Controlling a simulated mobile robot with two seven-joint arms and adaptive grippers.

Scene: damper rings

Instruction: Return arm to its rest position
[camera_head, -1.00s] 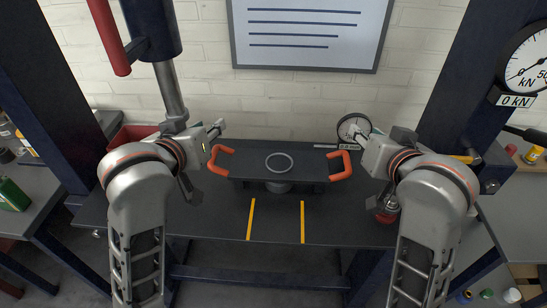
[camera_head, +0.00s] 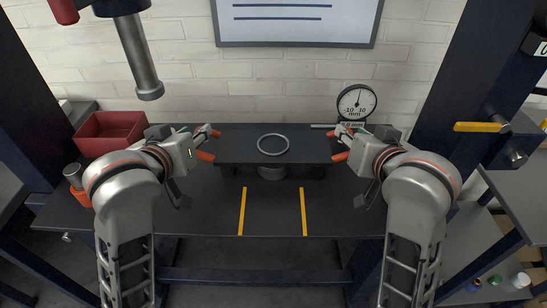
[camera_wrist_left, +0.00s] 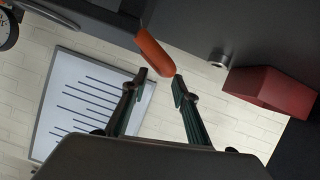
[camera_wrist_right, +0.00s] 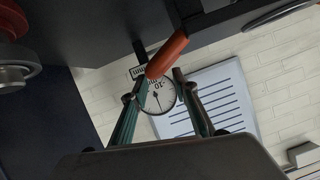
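A grey ring (camera_head: 273,145) lies flat on a dark plate (camera_head: 232,150) with an orange handle at each end. My left gripper (camera_head: 214,133) is by the left handle (camera_head: 204,156). In the left wrist view its two fingers (camera_wrist_left: 160,76) are apart, with the orange handle (camera_wrist_left: 153,50) just beyond the tips. My right gripper (camera_head: 337,131) is by the right handle (camera_head: 340,157). In the right wrist view its fingers (camera_wrist_right: 154,85) are apart, with the handle (camera_wrist_right: 166,56) just beyond or between the tips. I cannot tell whether either gripper touches its handle.
A dial gauge (camera_head: 357,102) stands behind the right gripper. A red bin (camera_head: 110,132) sits at the back left. A grey rod (camera_head: 144,70) hangs above the left side. Dark posts flank the bench (camera_head: 270,215). Its front, with two yellow strips (camera_head: 242,211), is clear.

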